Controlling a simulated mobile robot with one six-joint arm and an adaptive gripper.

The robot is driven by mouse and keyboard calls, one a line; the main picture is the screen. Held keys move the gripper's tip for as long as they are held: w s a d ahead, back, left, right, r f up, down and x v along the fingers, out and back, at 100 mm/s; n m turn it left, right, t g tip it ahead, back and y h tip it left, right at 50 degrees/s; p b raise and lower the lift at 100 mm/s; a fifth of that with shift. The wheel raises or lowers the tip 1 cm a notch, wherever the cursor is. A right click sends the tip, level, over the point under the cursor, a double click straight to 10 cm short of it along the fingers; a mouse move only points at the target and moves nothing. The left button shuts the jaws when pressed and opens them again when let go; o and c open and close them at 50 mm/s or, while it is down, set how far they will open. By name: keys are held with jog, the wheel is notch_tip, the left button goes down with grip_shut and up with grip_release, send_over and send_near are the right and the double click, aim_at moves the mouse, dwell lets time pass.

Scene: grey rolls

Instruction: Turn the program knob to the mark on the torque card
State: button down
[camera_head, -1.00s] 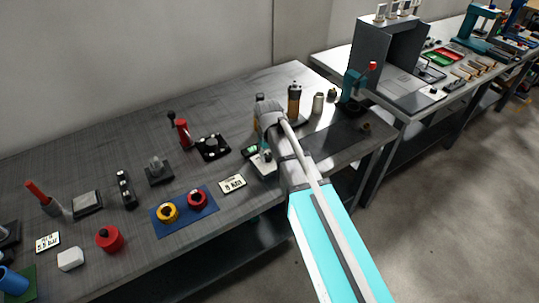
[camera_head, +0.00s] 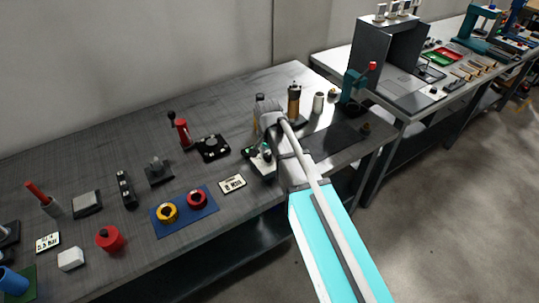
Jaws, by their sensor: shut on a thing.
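The torque card (camera_head: 232,183) is a small white card with dark print near the table's front edge; its print is too small to read surely. Right of it is a small pale and dark device (camera_head: 258,166), partly covered by my arm. My gripper (camera_head: 265,150) points down over this device, mostly hidden behind my wrist. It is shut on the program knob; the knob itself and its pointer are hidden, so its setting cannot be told.
A blue mat (camera_head: 184,224) with a yellow and a red ring part lies left of the card. A black plate (camera_head: 212,148) and a red lever tool (camera_head: 183,133) stand behind. A brown bottle (camera_head: 294,100) and a pale cylinder (camera_head: 318,103) stand close beyond my wrist.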

jog(key=m, duration=0.5)
jog(key=shift+w+m, duration=0.25)
jog(key=shift+m, duration=2.25)
jog(key=shift+c, duration=1.9)
grip_release()
jog(key=shift+a, duration=0.1)
jog(key=shift+o, duration=0.4)
jog(key=shift+s, duration=0.1)
jog(key=shift+r, duration=0.1)
